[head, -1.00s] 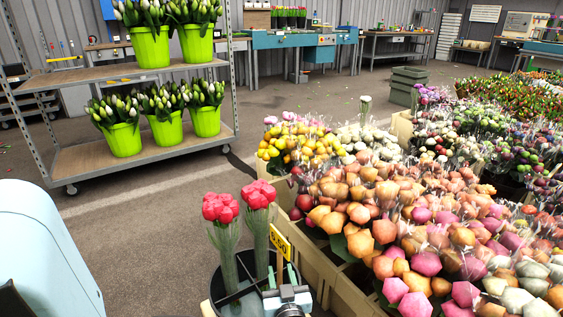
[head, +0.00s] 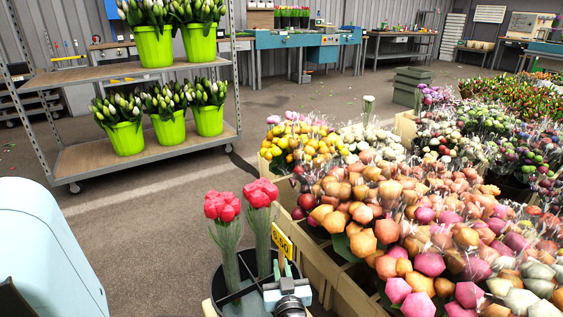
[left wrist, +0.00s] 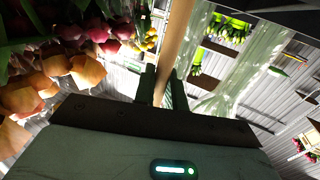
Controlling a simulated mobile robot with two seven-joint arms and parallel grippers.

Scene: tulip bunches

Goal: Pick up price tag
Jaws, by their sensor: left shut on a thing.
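The price tag is a small yellow card (head: 282,241) on a wooden stick, upright beside two red tulip bunches (head: 240,203) in the head view. My left gripper (head: 284,268) is just below the card, shut on its stick. In the left wrist view the stick (left wrist: 175,45) runs down between the two dark fingers (left wrist: 163,88). The card does not show there. The tulip stems stand in a dark round bucket with dividers (head: 213,307), close to the left of my gripper. The stick's lower end is hidden by the gripper. My right gripper is not in view.
Wooden crates (head: 322,270) packed with wrapped flowers (head: 395,220) stand close to the right of my gripper. A metal rack (head: 75,160) with green buckets stands at the back left. The floor (head: 140,235) between is clear.

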